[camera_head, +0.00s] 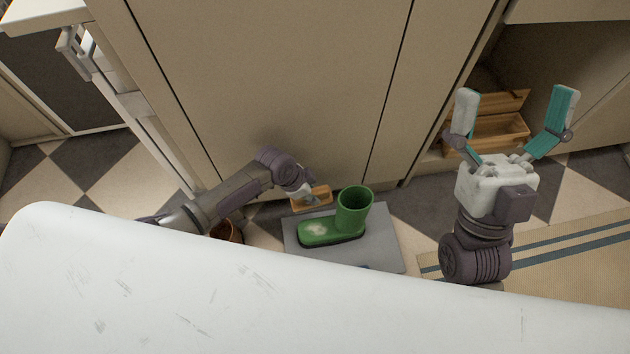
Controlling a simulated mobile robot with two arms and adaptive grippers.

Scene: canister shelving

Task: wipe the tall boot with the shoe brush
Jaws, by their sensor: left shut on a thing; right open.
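The tall boot (353,211) is green and stands upright on a grey mat (380,250), its toe pointing left. A pale smudge (318,229) shows on top of its foot. My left gripper (307,194) is shut on the shoe brush (322,199), a wooden block, and holds it just behind and left of the boot shaft, above the toe in the picture. I cannot tell whether the brush touches the boot. The brush's underside is hidden. My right gripper (517,112) is wide open and empty, pointing up, well to the right of the boot.
A brown pot-like thing (226,231) is partly hidden beside my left arm. A wooden box (490,130) sits in an open cabinet behind my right gripper. Tall cabinet doors (270,80) stand behind the mat. A striped rug (570,262) lies at right.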

